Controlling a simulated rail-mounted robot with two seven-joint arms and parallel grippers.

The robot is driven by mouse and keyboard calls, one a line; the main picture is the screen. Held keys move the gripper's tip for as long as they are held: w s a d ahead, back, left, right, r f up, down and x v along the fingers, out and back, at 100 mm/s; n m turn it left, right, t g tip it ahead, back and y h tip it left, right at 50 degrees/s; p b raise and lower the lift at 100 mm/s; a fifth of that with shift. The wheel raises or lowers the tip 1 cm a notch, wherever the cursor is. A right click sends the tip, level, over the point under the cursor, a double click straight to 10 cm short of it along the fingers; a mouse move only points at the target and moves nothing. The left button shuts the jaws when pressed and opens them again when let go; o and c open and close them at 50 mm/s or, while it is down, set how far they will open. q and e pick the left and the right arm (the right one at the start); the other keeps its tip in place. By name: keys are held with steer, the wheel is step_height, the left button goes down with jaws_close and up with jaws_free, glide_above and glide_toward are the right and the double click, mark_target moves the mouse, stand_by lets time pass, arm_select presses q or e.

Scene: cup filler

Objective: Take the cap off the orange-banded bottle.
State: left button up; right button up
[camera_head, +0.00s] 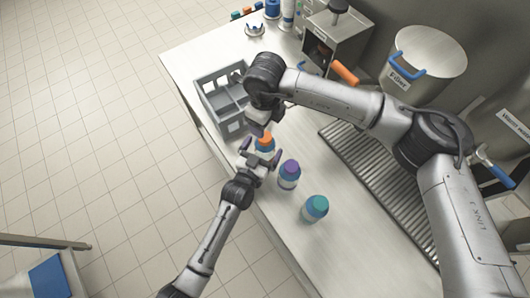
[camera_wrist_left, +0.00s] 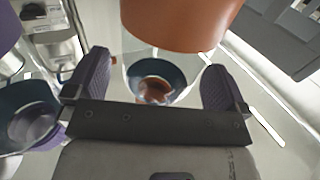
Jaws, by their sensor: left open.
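The orange-banded bottle (camera_head: 265,145) stands near the counter's front edge, with orange at its top. In the left wrist view its wide orange part (camera_wrist_left: 185,22) fills the upper middle, above a clear, see-through body. My left gripper (camera_head: 259,152) is open, its fingers on either side of the bottle; in its wrist view (camera_wrist_left: 157,82) gaps show beside the fingers. My right gripper (camera_head: 257,128) hangs just above the orange top. Its fingers are partly hidden, so I cannot tell its opening or whether it touches the top.
A purple-topped bottle (camera_head: 289,173) stands close to the right, and a teal-topped one (camera_head: 315,208) farther along. A grey divided crate (camera_head: 209,88) lies behind to the left. A slatted drain grate (camera_head: 375,175) and a steel pot (camera_head: 427,52) are to the right.

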arm_select(q)
steer(key=shift+w+d, duration=0.3)
steer(key=shift+w, duration=0.25)
steer(key=shift+c, duration=0.5)
